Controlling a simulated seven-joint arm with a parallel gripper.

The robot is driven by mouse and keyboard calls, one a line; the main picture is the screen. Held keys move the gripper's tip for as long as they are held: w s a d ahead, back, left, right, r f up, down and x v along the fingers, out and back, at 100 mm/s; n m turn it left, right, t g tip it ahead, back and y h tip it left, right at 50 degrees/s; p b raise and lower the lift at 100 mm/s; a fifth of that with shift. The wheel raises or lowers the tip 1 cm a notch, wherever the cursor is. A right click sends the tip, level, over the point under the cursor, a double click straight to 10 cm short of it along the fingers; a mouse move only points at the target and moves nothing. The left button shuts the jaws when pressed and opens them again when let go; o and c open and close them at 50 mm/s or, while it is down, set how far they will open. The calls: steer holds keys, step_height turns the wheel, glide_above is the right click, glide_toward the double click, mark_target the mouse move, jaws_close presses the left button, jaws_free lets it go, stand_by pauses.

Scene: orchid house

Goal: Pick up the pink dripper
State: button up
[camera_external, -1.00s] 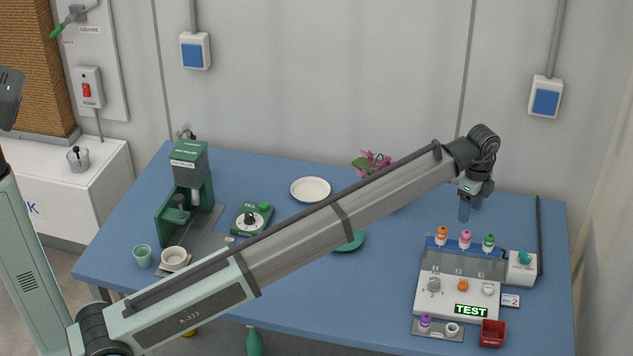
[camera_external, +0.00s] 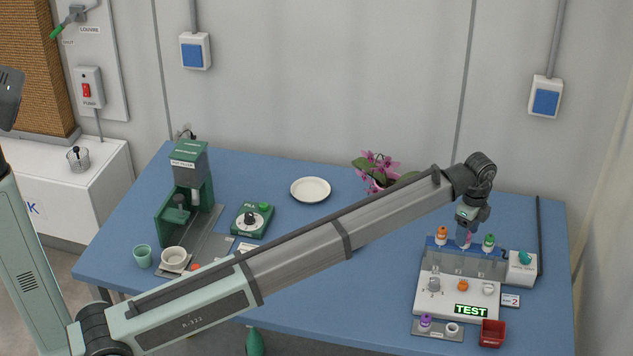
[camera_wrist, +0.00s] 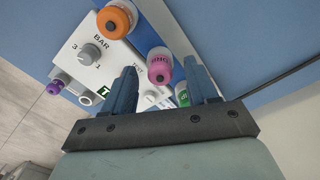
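The pink dripper (camera_wrist: 160,68) has a pink cap and a pale body. It stands in the middle of a row of drippers at the back of the white test unit (camera_external: 431,293). My gripper (camera_wrist: 161,67) is open, with one blue finger on each side of the pink dripper in the wrist view. I cannot tell whether the fingers touch it. In the external view my gripper (camera_external: 464,240) is just over the row, and its fingers mostly hide the pink dripper.
The orange dripper (camera_external: 441,236) stands left of the pink one and the green dripper (camera_external: 489,242) right of it, close by. A purple dripper (camera_external: 425,321) stands on a small front tray beside a red bin (camera_external: 492,334). A potted orchid (camera_external: 377,168) stands farther back.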

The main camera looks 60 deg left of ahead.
jaws_close()
stand_by(0.3)
